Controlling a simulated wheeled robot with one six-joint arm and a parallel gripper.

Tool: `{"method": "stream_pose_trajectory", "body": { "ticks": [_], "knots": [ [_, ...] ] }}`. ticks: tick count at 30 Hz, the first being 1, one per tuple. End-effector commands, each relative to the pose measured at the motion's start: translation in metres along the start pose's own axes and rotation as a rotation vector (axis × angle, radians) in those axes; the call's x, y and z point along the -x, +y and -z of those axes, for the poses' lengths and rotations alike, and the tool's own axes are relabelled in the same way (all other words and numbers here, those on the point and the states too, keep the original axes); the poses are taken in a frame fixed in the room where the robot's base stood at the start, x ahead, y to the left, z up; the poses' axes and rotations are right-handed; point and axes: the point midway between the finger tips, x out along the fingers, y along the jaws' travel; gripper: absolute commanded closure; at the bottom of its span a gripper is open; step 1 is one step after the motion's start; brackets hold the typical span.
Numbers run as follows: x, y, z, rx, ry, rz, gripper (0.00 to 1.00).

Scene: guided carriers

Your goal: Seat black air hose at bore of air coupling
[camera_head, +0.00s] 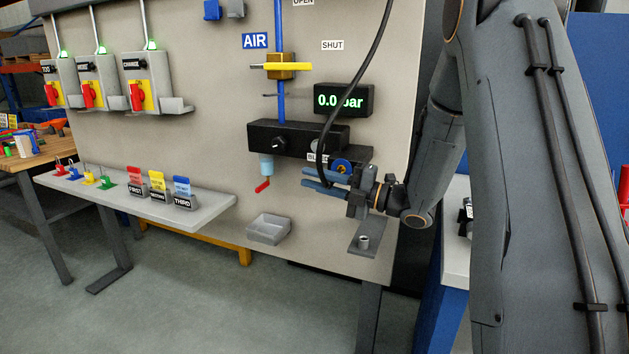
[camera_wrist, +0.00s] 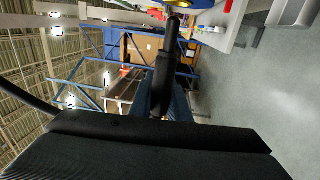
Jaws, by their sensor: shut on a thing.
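The black air hose (camera_head: 376,45) hangs from above in a curve past the gauge and down to my gripper. My gripper (camera_head: 312,181) is shut on its end piece, with blue fingers pointing left in front of the panel. In the wrist view the dark end piece (camera_wrist: 164,72) sticks out beyond my gripper (camera_wrist: 165,100), towards a blue and yellow round part (camera_wrist: 178,3) at the top edge. A blue round part (camera_head: 343,166) sits just behind the fingers in the head view and may be the air coupling. Its bore is hidden; contact cannot be told.
The black valve block (camera_head: 300,136) and the gauge reading 0.0 bar (camera_head: 342,100) are just above my gripper. A grey bracket with an upright stub (camera_head: 363,241) is below it. A small grey tray (camera_head: 268,229) and a tag shelf (camera_head: 140,212) are left.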

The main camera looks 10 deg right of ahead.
Motion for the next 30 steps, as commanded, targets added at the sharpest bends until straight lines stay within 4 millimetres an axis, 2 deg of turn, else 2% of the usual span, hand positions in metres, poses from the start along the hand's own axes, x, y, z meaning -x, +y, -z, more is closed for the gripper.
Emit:
{"method": "stream_pose_trajectory", "body": {
  "ticks": [14,30],
  "knots": [
    [0.000,0.000,-0.002,0.000,0.000,0.000,1.00],
    [0.000,-0.001,-0.014,0.000,0.000,0.000,1.00]
  ]
}}
